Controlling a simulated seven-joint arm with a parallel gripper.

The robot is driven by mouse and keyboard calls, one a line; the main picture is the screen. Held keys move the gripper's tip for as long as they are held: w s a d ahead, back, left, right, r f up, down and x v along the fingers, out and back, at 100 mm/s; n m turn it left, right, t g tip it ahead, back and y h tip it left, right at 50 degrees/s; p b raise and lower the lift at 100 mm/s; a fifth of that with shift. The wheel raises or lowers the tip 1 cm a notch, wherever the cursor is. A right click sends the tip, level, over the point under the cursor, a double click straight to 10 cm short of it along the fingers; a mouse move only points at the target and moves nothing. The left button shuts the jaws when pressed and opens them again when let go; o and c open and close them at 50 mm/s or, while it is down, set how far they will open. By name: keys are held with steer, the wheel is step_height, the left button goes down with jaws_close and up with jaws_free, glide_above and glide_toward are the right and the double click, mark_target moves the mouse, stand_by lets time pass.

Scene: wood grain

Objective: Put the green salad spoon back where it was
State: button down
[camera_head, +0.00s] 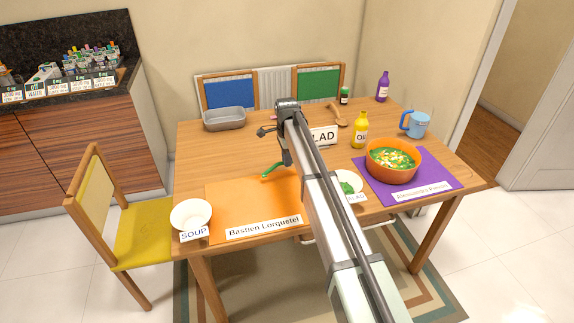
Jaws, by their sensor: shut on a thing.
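The green salad spoon (271,171) shows as a slim green length over the back edge of the orange placemat (225,195). My gripper (286,161) is shut on its right end, and my arm hides the rest of it. I cannot tell how high it is above the table.
An orange bowl of salad (393,176) stands on the purple placemat (440,183). A yellow bottle (360,132), blue jug (415,124), purple bottle (383,88) and wooden item (337,116) are behind. A grey tray (224,125) is back left; a white bowl (191,214) is front left.

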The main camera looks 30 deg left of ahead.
steer(key=shift+f, duration=1.55)
steer(key=c, duration=1.1)
jaws_free()
step_height(320, 180, up, 12)
steer(key=shift+r, duration=0.15)
